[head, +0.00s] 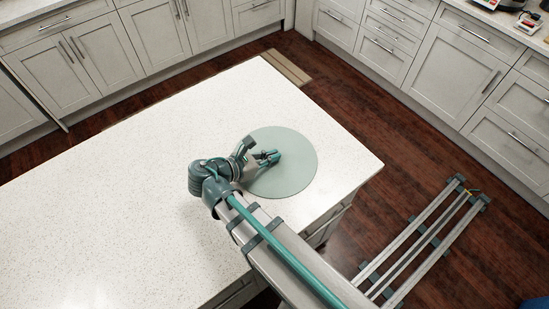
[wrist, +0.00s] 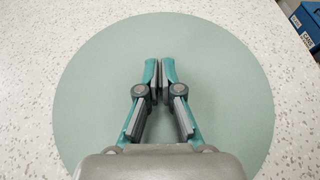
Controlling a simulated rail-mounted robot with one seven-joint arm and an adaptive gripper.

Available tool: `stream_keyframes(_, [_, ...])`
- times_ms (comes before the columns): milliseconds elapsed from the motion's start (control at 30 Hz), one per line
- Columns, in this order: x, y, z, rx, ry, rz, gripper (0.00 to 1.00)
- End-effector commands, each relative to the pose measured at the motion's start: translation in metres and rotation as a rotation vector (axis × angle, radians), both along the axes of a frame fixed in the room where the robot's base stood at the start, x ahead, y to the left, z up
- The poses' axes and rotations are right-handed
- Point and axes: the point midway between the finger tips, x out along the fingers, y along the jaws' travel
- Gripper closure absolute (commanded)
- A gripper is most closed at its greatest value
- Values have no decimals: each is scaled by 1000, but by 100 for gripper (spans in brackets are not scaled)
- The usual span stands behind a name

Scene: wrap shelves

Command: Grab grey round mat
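The grey-green round mat (head: 298,166) lies flat on the white speckled island top, near its right corner. It fills most of the wrist view (wrist: 225,80). My gripper (head: 269,157) is over the mat's left-middle part in the head view. In the wrist view my gripper (wrist: 159,75) has its two fingertips almost together over the mat's middle, with only a thin gap and nothing seen between them. The mat's near edge is hidden by my gripper's body. I cannot tell whether the fingertips touch the mat.
The island top (head: 130,180) is otherwise clear. Light grey cabinets (head: 375,50) line the walls behind it. A blue box (wrist: 302,20) shows at the wrist view's top right, beyond the countertop. Small items (head: 528,22) stand on the far right counter.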

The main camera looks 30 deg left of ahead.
Motion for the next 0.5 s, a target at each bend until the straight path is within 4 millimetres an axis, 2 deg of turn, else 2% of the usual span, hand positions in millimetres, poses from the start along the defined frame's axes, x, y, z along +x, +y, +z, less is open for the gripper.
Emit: stream_keyframes(500, [0,0,8,2,-1,0,100])
